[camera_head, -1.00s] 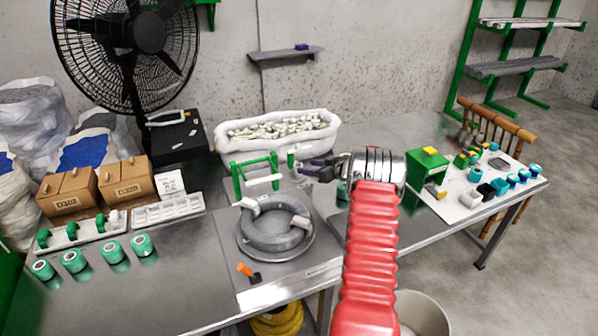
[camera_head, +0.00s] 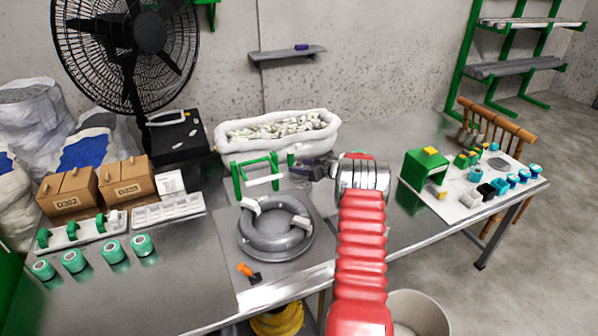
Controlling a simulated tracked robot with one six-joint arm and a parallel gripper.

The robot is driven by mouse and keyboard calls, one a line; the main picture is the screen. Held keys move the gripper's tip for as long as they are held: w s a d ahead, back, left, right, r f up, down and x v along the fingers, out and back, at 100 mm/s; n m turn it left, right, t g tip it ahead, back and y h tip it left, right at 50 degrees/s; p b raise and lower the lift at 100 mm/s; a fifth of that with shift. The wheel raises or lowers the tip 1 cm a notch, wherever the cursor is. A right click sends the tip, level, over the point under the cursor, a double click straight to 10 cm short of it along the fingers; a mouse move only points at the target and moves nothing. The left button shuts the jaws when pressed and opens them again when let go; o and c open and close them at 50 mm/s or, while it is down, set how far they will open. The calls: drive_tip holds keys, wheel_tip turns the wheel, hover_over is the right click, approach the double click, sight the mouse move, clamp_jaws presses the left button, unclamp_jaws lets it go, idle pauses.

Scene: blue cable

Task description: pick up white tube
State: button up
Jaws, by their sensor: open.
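A short white tube (camera_head: 264,181) lies level across the lower part of a small green stand (camera_head: 236,182) near the back middle of the steel table. My gripper (camera_head: 294,166) is open, just right of the stand and pointing left toward it. It is apart from the tube in the picture. The gap between the fingers is small in this view, and a small green piece shows at the fingertips; I cannot tell what it is.
A grey cable coil (camera_head: 275,226) with white ends lies in front of the stand. A white bin (camera_head: 277,146) of small parts stands behind. An orange-handled tool (camera_head: 249,272) lies at the front. Green rolls (camera_head: 113,250) and cartons are left; a parts board (camera_head: 471,196) is right.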

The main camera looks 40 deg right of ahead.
drive_tip(key=shift+c, duration=0.2)
drive_tip(key=c, duration=1.1)
drive_tip(key=shift+o, duration=0.2)
wheel_tip(320, 180, up, 10)
